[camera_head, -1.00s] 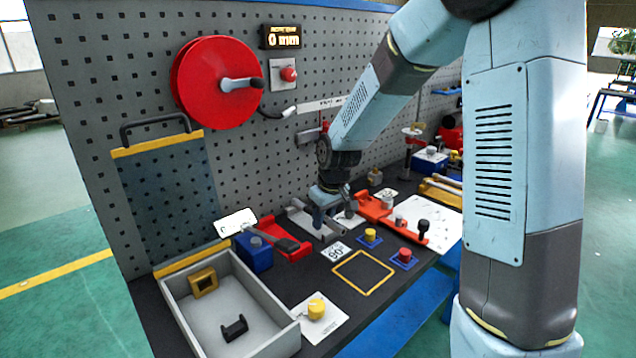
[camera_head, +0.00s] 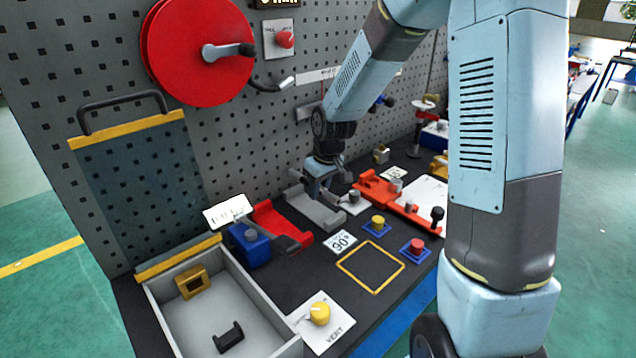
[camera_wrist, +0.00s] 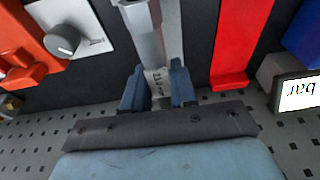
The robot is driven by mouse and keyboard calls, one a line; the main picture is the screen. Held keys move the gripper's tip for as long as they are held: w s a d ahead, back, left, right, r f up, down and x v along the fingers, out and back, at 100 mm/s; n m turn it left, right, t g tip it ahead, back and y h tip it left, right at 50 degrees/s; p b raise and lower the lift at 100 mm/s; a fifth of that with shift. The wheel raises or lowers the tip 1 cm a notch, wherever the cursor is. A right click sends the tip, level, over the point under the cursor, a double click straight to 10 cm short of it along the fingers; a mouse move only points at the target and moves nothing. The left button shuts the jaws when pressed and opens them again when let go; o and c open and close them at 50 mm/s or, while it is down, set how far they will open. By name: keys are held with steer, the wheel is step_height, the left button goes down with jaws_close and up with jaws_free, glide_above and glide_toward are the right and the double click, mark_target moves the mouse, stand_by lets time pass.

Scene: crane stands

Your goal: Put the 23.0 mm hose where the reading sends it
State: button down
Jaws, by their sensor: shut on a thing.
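My gripper (camera_head: 322,184) points down over a grey channel-shaped holder (camera_head: 318,210) at the back of the bench. In the wrist view my gripper (camera_wrist: 158,90) is shut on a pale grey piece, probably the hose (camera_wrist: 157,80). It has small printed marks, sideways and too blurred to read surely. A grey faceted end (camera_wrist: 143,18) lies just ahead of the fingers. The piece is mostly hidden by the fingers in the head view. The reading display (camera_head: 275,3) is cut off at the top edge, so its number cannot be read.
A red reel (camera_head: 200,55) hangs on the pegboard. A red holder (camera_head: 280,226) and blue block (camera_head: 248,246) stand left of the channel; a red-orange fixture (camera_head: 375,187) stands right. A grey tray (camera_head: 290,352) is front left. The yellow-outlined square (camera_head: 370,268) is empty.

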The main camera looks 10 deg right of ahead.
steer(key=shift+s+d+x, duration=0.15)
steer(key=shift+x, duration=0.85)
steer(key=shift+s+d+x, duration=0.1)
steer(key=shift+s+x, duration=0.1)
steer(key=shift+x, duration=0.75)
steer(key=shift+f, duration=0.15)
steer(key=c, duration=0.8)
jaws_free()
steer(key=v, duration=1.4)
steer(key=s+d+r+m+t, duration=0.1)
steer(key=s+d+r+m, duration=0.1)
steer(key=s, duration=0.6)
steer(key=s+d+r+m+t+h, duration=0.1)
steer(key=s+d+r+m, duration=0.1)
steer(key=s+d+r, duration=0.3)
steer(key=s+d+r+m+t, duration=0.1)
steer(key=s+d+r+m, duration=0.1)
steer(key=s+r, duration=0.5)
steer(key=shift+s+d+m+t+h, duration=0.15)
steer(key=shift+s+d, duration=0.15)
steer(key=shift+s, duration=0.55)
steer(key=shift+s+d+m+t+h, duration=0.1)
steer(key=shift+s+d, duration=0.2)
steer(key=shift+s, duration=0.55)
steer(key=shift+s+d+m+t+h, duration=0.15)
steer(key=shift+s+d, duration=0.15)
steer(key=shift+s, duration=0.6)
